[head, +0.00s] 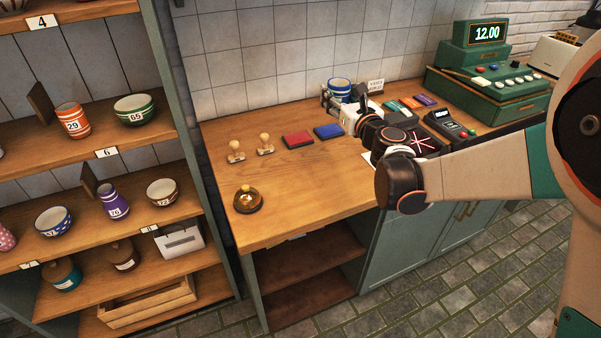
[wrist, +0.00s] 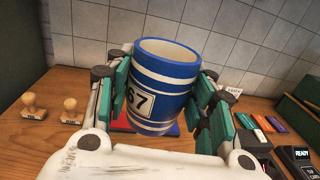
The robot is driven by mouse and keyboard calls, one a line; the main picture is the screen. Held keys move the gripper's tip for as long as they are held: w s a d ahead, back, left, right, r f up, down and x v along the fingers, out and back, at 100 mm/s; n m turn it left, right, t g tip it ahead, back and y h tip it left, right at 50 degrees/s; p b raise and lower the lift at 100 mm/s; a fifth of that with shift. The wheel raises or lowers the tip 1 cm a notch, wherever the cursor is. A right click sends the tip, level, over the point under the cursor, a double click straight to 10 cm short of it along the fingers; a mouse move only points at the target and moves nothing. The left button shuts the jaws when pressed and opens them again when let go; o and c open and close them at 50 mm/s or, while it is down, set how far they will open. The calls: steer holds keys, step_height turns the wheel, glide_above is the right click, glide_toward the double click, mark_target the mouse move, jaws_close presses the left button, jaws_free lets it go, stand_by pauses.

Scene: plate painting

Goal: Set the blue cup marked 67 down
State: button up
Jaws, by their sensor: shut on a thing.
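The blue cup (wrist: 165,85) has white bands and a label marked 67. It is upright with a slight tilt in the wrist view. My gripper (wrist: 163,95) is shut around its sides, with a teal-padded finger on each side. In the head view the cup (head: 340,87) shows at the back of the wooden counter (head: 300,190), near the tiled wall, with my gripper (head: 338,100) around it. The cup's base is near the blue pad in the wrist view. I cannot tell whether it touches the counter.
Two wooden stamps (head: 265,144), a red pad (head: 298,140), a blue pad (head: 328,131) and a brass bell (head: 248,199) are on the counter. A card terminal (head: 449,123) and a green cash register (head: 487,80) stand right.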

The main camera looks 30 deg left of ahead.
step_height(320, 180, down, 20)
steer(key=b, duration=0.7)
steer(key=shift+r, duration=0.1)
steer(key=o, duration=1.1)
steer(key=shift+o, duration=0.4)
steer(key=p+v, duration=0.1)
steer(key=v, duration=0.9)
steer(key=shift+d+p, duration=0.1)
steer(key=shift+p, duration=0.25)
steer(key=shift+s+d+b, duration=0.4)
steer(key=shift+s+b, duration=0.1)
steer(key=shift+b, duration=0.15)
steer(key=shift+s+d, duration=0.15)
steer(key=shift+d, duration=0.05)
